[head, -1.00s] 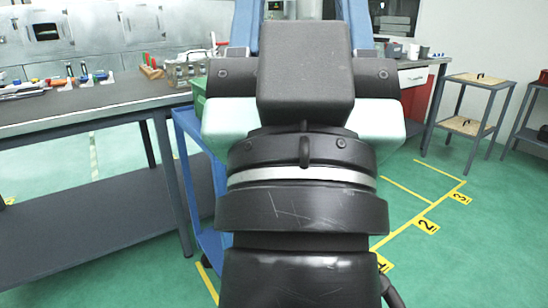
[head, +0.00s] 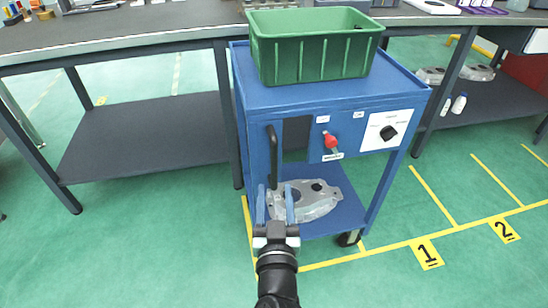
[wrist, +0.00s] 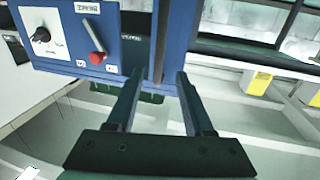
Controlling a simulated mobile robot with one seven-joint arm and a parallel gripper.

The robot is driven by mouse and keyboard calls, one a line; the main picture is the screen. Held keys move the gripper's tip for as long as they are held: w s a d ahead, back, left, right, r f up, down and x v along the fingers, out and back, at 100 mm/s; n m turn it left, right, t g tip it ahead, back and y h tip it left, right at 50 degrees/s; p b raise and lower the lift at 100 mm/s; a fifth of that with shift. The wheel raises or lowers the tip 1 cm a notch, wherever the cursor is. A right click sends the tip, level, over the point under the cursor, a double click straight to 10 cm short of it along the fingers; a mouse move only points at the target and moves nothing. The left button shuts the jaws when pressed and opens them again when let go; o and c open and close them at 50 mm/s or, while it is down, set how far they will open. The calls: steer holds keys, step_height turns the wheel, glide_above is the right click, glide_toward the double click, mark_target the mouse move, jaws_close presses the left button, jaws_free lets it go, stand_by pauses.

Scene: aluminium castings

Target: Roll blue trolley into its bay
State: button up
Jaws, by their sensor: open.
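The blue trolley (head: 300,97) stands upright at the bench, left of the floor mark 1 (head: 427,253). Its front has a vertical black handle (head: 273,157) at the left, a red lever (head: 331,142) and a black knob (head: 388,132). The panel also shows in the wrist view (wrist: 66,42). My gripper (head: 275,200) is open and empty, low in front of the trolley and below the handle in the picture. In the wrist view its fingers (wrist: 159,90) point at the trolley's edge; no contact can be made out.
A green crate (head: 312,48) sits on the trolley top, and a metal casting (head: 306,204) lies on its lower shelf. A bench (head: 150,134) flanks it at the left. Yellow lines (head: 434,191) mark floor bays, with mark 2 (head: 505,230) farther right. The floor at the right front is clear.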

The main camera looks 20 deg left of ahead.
mark_target(274, 163)
steer(key=x, duration=1)
steer(key=shift+w+b, duration=0.15)
steer(key=shift+b, duration=0.25)
jaws_close()
stand_by(0.9)
